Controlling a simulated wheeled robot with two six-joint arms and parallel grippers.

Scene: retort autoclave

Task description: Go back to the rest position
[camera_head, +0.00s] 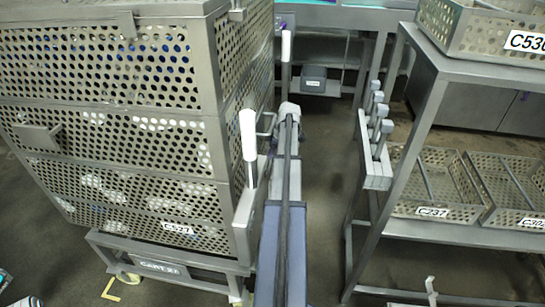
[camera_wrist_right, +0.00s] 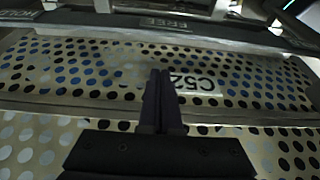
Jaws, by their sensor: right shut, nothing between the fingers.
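My right gripper (camera_wrist_right: 160,100) shows in the right wrist view, its two dark fingers together with nothing between them. Behind the fingers is a perforated metal basket wall (camera_wrist_right: 70,75) with a white label starting "C52" (camera_wrist_right: 195,85), partly covered by the fingers. I cannot tell whether the fingers touch the wall. No gripper can be made out in the head view, and my left gripper does not show.
In the head view a stack of perforated baskets (camera_head: 120,140) stands on a cart (camera_head: 160,268) at left. At right a metal rack (camera_head: 425,105) holds baskets, one labelled C237 (camera_head: 432,211). A bench (camera_head: 340,18) stands behind. Bare floor (camera_head: 325,150) shows between stack and rack.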

